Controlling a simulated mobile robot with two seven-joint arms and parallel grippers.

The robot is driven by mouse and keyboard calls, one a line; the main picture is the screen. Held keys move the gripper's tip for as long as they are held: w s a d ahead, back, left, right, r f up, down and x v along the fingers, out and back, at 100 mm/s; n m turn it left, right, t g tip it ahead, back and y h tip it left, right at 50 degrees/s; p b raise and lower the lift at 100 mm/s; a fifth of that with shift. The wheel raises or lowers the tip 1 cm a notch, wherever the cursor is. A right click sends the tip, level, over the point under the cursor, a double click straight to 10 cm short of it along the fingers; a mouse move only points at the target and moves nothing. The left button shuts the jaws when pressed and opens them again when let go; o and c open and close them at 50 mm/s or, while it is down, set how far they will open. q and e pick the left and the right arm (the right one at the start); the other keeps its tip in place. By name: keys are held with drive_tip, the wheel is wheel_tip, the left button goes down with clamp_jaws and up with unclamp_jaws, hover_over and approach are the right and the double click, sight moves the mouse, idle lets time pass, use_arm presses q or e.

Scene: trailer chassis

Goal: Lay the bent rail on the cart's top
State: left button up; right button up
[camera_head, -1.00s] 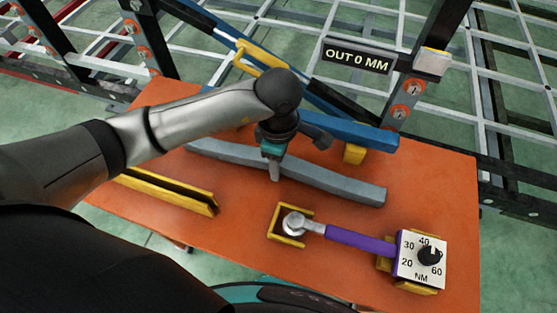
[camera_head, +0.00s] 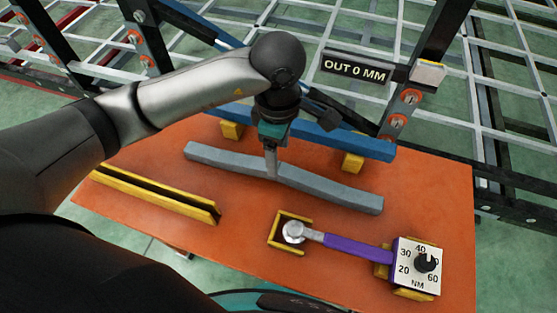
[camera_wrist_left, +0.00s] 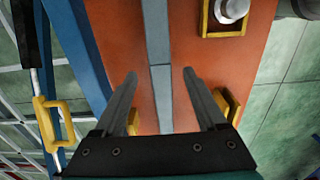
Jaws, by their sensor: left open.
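The bent rail (camera_head: 330,193) is a grey bar with a slight bend near its middle. It lies on the orange top (camera_head: 430,200) of the cart. My left gripper (camera_head: 271,165) points down at the middle of the rail. In the left wrist view its open fingers (camera_wrist_left: 160,75) stand apart on the two sides of the rail (camera_wrist_left: 158,40), with a gap on each side. The head view shows only one finger clearly; the wrist hides the other. My right gripper is not in view.
A blue rail (camera_head: 368,145) sits on yellow blocks behind the bent rail. A yellow slotted holder (camera_head: 150,193) lies at left. A purple torque wrench (camera_head: 358,247) with a dial box (camera_head: 417,265) lies in front right. A dark frame with a sign (camera_head: 355,66) stands behind.

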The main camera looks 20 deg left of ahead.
use_arm(q)
drive_tip(key=shift+r, duration=2)
